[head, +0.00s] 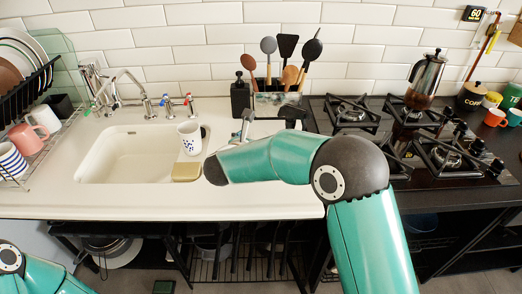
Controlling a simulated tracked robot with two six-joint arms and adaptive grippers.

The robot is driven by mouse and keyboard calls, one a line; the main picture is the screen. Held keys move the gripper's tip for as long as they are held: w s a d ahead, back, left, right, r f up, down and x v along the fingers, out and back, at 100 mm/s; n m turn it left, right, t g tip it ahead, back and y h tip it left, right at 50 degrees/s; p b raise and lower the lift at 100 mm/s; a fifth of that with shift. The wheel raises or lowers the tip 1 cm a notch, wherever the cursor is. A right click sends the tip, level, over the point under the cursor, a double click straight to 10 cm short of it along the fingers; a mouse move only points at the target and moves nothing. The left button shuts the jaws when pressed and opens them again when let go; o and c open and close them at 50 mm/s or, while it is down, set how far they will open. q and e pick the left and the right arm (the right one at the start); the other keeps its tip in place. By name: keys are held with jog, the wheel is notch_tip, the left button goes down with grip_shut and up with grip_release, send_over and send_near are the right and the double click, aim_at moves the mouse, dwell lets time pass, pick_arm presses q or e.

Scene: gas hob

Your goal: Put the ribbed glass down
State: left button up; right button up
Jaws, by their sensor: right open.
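My right arm reaches across the white counter (120,204) from the lower right. My right gripper (245,123) is small and partly hidden behind its arm, over the counter right of the sink. It is open, and I see nothing held in it. I cannot clearly make out a ribbed glass; my right arm hides part of the counter. A white cup with blue marks (189,138) stands upright at the sink's right side. My left arm shows only at the lower left corner, with its gripper out of view.
A dark soap bottle (240,95) and a utensil holder (272,101) stand at the back. The gas hob (405,118) is right, with a coffee press (424,80). The front counter strip is clear.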

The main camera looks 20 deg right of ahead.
jog(key=shift+w+d+f, duration=0.2)
jog(key=shift+w+d, duration=0.05)
jog(key=shift+w, duration=0.05)
grip_shut()
dwell(0.4)
jog(key=shift+r, duration=0.1)
